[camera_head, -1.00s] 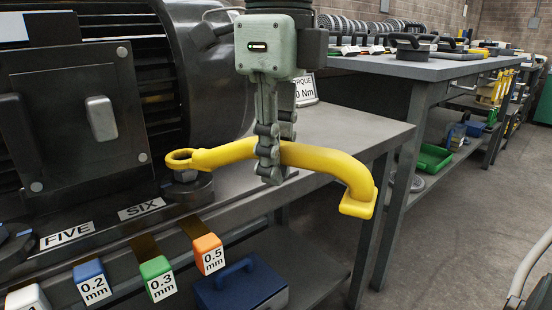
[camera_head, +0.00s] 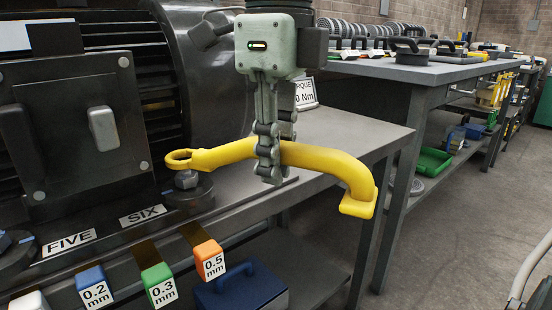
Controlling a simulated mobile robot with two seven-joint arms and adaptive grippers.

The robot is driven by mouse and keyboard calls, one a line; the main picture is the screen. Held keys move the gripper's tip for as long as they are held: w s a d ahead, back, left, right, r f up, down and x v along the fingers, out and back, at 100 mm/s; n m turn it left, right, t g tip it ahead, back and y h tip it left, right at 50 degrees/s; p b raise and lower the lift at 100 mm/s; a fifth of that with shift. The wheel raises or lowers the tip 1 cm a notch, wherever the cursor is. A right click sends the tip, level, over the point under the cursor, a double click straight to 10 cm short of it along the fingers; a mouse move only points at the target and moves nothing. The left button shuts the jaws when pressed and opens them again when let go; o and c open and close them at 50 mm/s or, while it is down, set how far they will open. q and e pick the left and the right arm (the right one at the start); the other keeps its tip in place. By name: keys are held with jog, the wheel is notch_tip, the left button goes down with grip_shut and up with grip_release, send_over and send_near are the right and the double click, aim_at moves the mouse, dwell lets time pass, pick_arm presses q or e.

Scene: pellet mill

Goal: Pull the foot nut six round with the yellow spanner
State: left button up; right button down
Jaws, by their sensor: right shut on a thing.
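The yellow spanner (camera_head: 225,153) is held in my right gripper (camera_head: 269,155), which is shut around the middle of its handle. Its ring end (camera_head: 180,160) points left, and its bent grip end hangs to the right. Foot nut six (camera_head: 187,180) stands on the dark motor foot beside the SIX label (camera_head: 143,216). The ring appears just above and slightly left of the nut, apart from it, with the nut's top visible below. My left gripper is not in view.
The large dark motor (camera_head: 90,110) fills the left. Coloured gap blocks marked in mm, including an orange one (camera_head: 209,260), line the bench front. A display reading 0 Nm (camera_head: 306,94) stands behind the gripper. A blue case (camera_head: 240,288) lies below.

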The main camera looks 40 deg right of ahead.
jog(key=shift+r, duration=0.4)
jog(key=shift+r+p, duration=1.25)
jog(key=shift+r, duration=0.2)
